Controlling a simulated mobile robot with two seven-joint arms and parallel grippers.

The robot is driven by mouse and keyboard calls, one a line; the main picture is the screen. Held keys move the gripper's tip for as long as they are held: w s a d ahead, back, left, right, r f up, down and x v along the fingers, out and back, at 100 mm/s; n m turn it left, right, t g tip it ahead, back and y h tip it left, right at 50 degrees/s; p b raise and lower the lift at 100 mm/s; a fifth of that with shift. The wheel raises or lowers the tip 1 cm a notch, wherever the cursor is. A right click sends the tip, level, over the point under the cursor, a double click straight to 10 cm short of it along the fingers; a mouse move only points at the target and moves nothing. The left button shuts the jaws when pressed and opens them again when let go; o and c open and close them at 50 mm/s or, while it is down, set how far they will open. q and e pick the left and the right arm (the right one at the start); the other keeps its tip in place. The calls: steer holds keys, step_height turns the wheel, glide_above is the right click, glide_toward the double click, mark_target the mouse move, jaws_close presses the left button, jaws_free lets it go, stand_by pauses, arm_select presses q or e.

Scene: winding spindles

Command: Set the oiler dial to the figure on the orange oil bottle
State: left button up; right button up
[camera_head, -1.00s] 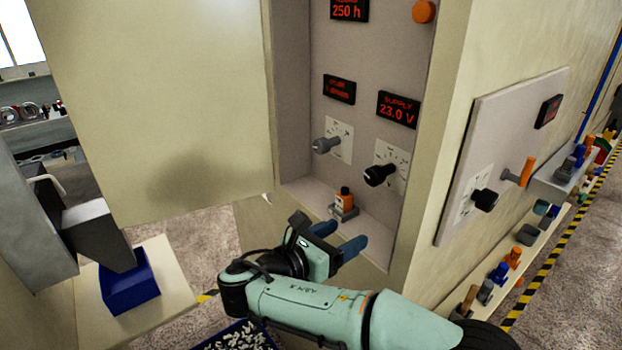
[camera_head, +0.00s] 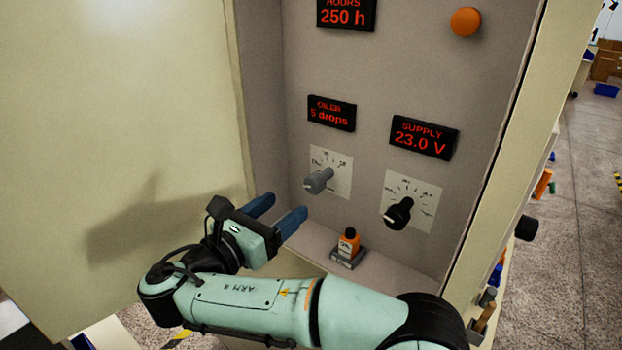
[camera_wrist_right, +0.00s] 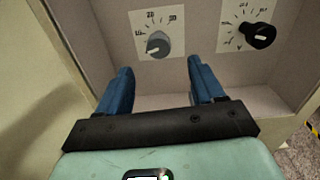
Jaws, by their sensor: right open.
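In the right wrist view the dial (camera_wrist_right: 158,46) lies ahead, between and beyond the fingertips. The orange oil bottle (camera_head: 348,241) stands on a small grey holder on the cabinet's bottom ledge; the figure on its label is too small to read. My right gripper (camera_head: 283,206) is open and empty, left of and below the dial, with its blue fingers pointing towards the panel. My left gripper is not in view.
A black knob (camera_head: 398,214) sits right of the dial, under the supply display (camera_head: 424,138) reading 23.0 V. An hours display (camera_head: 345,14) and an orange button (camera_head: 466,21) are above. The open cabinet door (camera_head: 130,130) is at the left.

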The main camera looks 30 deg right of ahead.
mark_target(311, 185)
steer(key=x, duration=1.1)
steer(key=shift+w+d+p, duration=0.2)
steer(key=shift+p, duration=0.1)
steer(key=c, duration=1)
